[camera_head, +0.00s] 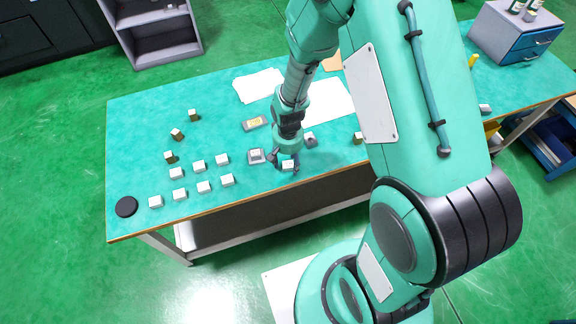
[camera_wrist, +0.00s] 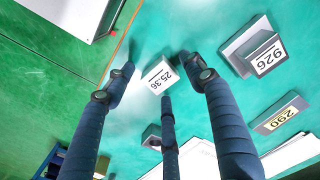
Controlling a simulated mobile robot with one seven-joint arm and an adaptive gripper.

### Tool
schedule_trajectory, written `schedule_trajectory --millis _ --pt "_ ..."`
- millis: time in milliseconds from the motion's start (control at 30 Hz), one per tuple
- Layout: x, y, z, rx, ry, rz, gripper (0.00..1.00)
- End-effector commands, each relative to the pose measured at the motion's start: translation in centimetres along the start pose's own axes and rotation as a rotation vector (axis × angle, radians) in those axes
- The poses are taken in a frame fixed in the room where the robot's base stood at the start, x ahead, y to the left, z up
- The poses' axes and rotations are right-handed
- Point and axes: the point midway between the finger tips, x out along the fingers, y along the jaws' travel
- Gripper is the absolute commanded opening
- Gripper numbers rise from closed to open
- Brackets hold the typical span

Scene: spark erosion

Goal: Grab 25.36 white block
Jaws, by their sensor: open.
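The white block marked 25.36 (camera_wrist: 158,77) sits on the teal table top near its front edge. In the head view the white block (camera_head: 288,164) shows below the end of my arm. My gripper (camera_wrist: 160,72) has three dark fingers, open and spread around the block, with gaps visible on the left and right. The lower middle finger's tip is close to the block; I cannot tell if it touches. In the head view my gripper (camera_head: 284,160) is low over the table, its fingers partly hidden.
A grey stand with a white 926 block (camera_wrist: 269,58) is close on the right, with a yellow-labelled 290 piece (camera_wrist: 281,116) below it. A small grey piece (camera_head: 309,139) stands nearby. Several white blocks (camera_head: 204,187) and a black disc (camera_head: 126,207) lie left; papers (camera_head: 258,86) lie behind.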

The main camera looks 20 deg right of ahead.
Motion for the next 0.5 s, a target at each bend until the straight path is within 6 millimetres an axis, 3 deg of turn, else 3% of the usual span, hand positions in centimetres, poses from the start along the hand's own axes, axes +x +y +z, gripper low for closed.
schedule_trajectory --millis 167,433,500 --pt "0.0 0.0 0.01 0.0 0.0 0.0 0.55" --pt "0.0 0.0 0.01 0.0 0.0 0.0 0.03" --pt "-0.02 0.0 -0.01 0.0 0.0 0.0 0.0"
